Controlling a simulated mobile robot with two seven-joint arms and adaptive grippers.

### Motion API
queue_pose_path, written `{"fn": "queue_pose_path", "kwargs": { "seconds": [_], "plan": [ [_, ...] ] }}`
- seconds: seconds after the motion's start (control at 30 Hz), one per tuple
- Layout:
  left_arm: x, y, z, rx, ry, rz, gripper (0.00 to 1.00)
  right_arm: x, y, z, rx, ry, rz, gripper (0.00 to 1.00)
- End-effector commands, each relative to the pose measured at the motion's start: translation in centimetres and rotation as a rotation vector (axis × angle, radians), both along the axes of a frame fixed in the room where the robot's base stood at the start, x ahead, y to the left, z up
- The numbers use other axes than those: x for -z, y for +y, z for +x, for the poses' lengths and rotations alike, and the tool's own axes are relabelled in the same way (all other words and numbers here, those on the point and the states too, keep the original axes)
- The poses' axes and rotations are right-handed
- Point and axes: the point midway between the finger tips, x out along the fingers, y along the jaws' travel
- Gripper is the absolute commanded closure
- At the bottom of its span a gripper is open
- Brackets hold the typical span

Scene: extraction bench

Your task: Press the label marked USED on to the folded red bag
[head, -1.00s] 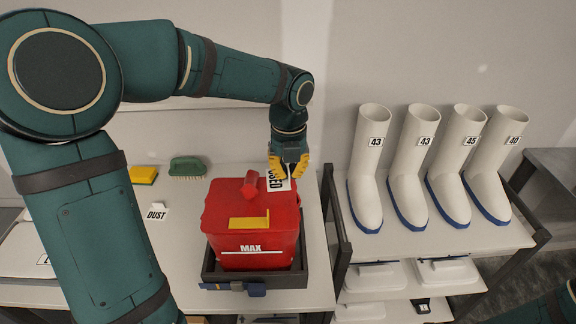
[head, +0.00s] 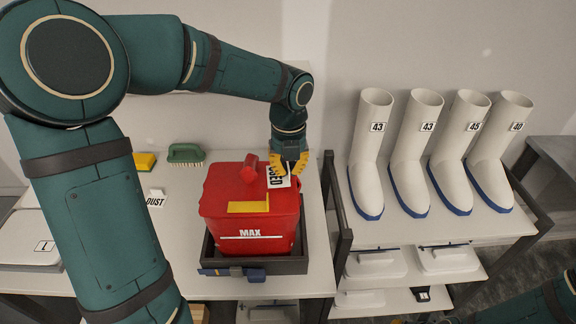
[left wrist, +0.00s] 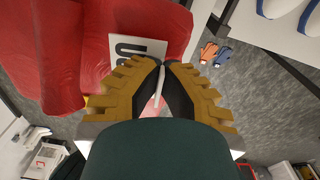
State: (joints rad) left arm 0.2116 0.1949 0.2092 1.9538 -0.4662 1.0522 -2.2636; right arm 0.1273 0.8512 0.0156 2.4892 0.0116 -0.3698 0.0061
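The folded red bag (head: 225,200) sits in a dark tray (head: 285,265) on the bench, with a rolled red piece and a yellow patch on top and MAX on its front. The white label marked USED (head: 279,177) lies over the bag's top at the right rear. My left gripper (head: 289,165) points down there, its yellow fingers shut on the label's thin upright tab. In the left wrist view the label (left wrist: 135,48) is partly hidden by the fingers and appears against the red bag (left wrist: 130,20); full contact cannot be told. My right gripper is out of view.
A DUST label (head: 156,199), a green brush (head: 186,153) and a yellow sponge (head: 145,161) stand left of the bag. On the right, a rack (head: 440,228) holds several white boots (head: 410,160). A dark frame post (head: 338,230) stands close right of the tray.

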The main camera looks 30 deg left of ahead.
Motion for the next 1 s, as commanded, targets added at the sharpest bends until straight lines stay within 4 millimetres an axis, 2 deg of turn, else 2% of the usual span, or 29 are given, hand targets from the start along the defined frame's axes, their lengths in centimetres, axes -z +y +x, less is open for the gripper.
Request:
{"fn": "queue_pose_path", "kwargs": {
  "seconds": [1.0],
  "plan": [
    [0.96,0.01,0.01,0.000,0.000,0.000,1.00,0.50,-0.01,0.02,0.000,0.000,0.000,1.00]
  ]
}}
